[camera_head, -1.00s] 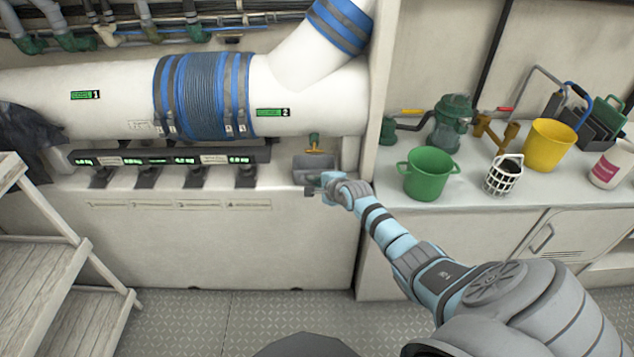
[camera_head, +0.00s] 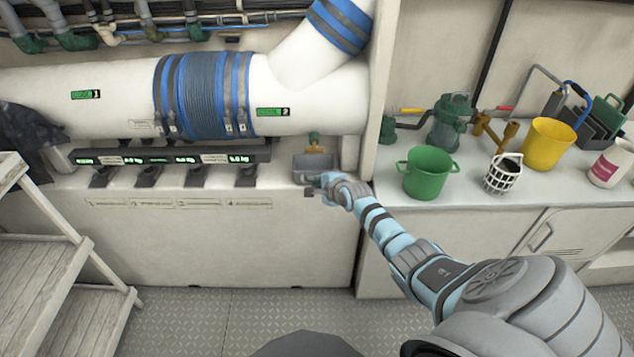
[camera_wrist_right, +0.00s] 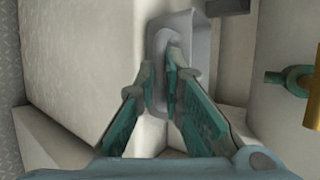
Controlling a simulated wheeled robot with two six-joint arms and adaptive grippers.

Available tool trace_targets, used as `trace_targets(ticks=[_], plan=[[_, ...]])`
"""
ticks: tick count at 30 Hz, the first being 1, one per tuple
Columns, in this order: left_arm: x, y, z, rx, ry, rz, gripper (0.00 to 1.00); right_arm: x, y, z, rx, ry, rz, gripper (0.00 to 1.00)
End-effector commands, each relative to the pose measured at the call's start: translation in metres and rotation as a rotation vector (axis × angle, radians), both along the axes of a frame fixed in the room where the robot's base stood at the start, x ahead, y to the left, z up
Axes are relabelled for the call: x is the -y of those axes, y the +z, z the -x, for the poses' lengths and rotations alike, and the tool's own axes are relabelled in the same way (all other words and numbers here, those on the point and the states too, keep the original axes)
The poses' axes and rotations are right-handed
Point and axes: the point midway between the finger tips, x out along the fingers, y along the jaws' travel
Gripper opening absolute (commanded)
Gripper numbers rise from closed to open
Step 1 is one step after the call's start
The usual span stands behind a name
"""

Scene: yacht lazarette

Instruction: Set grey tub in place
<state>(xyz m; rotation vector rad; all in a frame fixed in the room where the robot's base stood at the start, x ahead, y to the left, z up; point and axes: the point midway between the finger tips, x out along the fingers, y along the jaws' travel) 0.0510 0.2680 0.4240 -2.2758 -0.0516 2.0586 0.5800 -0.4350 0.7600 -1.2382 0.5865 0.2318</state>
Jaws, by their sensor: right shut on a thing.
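The grey tub (camera_head: 318,163) sits at the right end of the ledge below the big white pipe, under a small brass and green valve (camera_head: 314,142). My right gripper (camera_head: 318,183) is at the tub's front wall, shut on it. In the right wrist view my gripper's fingers (camera_wrist_right: 162,75) pinch the near wall of the tub (camera_wrist_right: 195,28), one finger inside and one outside. The tub looks upright. I cannot tell whether its base rests fully on the ledge. My left gripper is not in view.
Several dark brackets (camera_head: 197,176) stand along the ledge under a bar with green displays (camera_head: 170,157). A partition (camera_head: 377,100) rises just right of the tub. The right counter holds a green pot (camera_head: 429,174), a white basket (camera_head: 502,175) and a yellow bucket (camera_head: 548,146).

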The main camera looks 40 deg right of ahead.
Motion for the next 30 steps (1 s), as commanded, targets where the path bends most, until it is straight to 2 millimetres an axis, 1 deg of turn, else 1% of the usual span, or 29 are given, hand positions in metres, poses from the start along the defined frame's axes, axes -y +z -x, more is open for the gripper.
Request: trace_targets(ticks=[9, 18, 27, 28, 30], plan=[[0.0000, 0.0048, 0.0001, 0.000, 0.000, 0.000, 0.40, -0.0008, 0.0010, -0.0002, 0.001, 0.001, 0.000, 0.00], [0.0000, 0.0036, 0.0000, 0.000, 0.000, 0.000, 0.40, -0.0007, -0.0001, -0.0003, 0.002, 0.000, 0.000, 0.00], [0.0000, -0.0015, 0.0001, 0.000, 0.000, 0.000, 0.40, -0.0006, -0.0068, 0.0001, 0.000, 0.000, 0.000, 0.00], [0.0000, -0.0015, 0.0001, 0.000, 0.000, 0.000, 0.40, -0.0007, -0.0069, 0.0000, 0.000, 0.000, 0.000, 0.10], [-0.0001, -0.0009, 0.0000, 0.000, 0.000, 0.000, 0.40, -0.0007, -0.0062, 0.0000, 0.000, 0.000, 0.000, 0.22]])
